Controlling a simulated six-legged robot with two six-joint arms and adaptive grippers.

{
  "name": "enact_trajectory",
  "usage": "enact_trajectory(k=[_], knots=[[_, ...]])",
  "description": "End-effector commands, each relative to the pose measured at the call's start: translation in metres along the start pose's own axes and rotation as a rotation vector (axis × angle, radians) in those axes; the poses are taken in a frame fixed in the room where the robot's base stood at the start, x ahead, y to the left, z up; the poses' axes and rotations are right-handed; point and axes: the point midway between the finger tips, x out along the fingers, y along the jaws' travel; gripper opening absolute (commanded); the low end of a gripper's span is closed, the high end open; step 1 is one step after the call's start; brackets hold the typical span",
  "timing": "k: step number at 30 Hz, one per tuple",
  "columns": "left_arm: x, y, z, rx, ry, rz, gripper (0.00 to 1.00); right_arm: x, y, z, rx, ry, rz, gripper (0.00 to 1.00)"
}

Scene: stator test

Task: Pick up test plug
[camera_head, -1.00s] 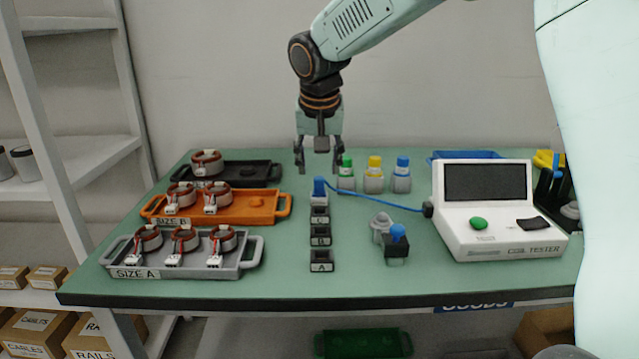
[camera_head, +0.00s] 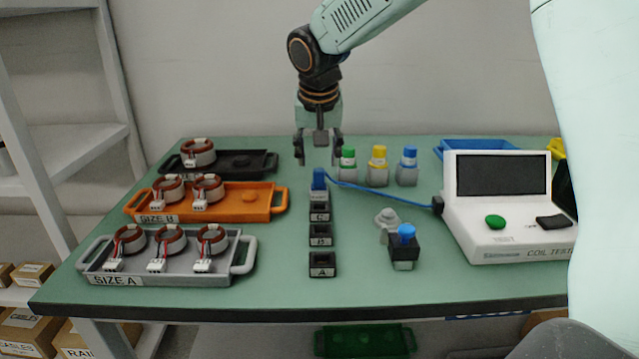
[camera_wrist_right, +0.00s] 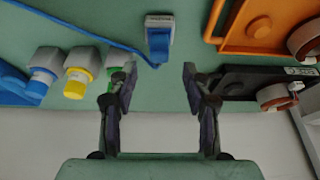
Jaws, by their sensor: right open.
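The test plug (camera_head: 319,181) is blue with a light lower part. It stands upright in a holder at the far end of the row of black sockets, with a blue cable running right to the coil tester (camera_head: 505,205). It also shows in the right wrist view (camera_wrist_right: 159,38), beyond the fingertips and between their lines. My right gripper (camera_head: 319,160) is open and empty, pointing down above and slightly behind the plug. Its two fingers show apart in the right wrist view (camera_wrist_right: 158,80). My left gripper is not in view.
Green, yellow and blue capped bottles (camera_head: 378,167) stand right of the plug. Orange (camera_head: 236,203), grey (camera_head: 190,270) and black (camera_head: 252,163) trays with copper stators lie left. Black sockets (camera_head: 321,264) run toward the front edge. A blue-knobbed block (camera_head: 404,250) stands front right.

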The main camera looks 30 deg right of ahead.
Motion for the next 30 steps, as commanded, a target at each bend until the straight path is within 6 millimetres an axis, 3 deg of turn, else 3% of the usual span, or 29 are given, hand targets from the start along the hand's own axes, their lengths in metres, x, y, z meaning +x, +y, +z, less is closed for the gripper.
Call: enact_trajectory(k=[12,19,30], knots=[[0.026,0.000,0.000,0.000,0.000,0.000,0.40,0.050,0.003,0.008,0.000,-0.001,-0.001,0.49],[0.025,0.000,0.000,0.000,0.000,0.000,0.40,0.050,0.003,0.005,0.000,0.001,-0.002,0.49],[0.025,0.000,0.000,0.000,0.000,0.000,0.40,0.050,0.003,0.006,0.000,0.000,-0.001,0.18]])
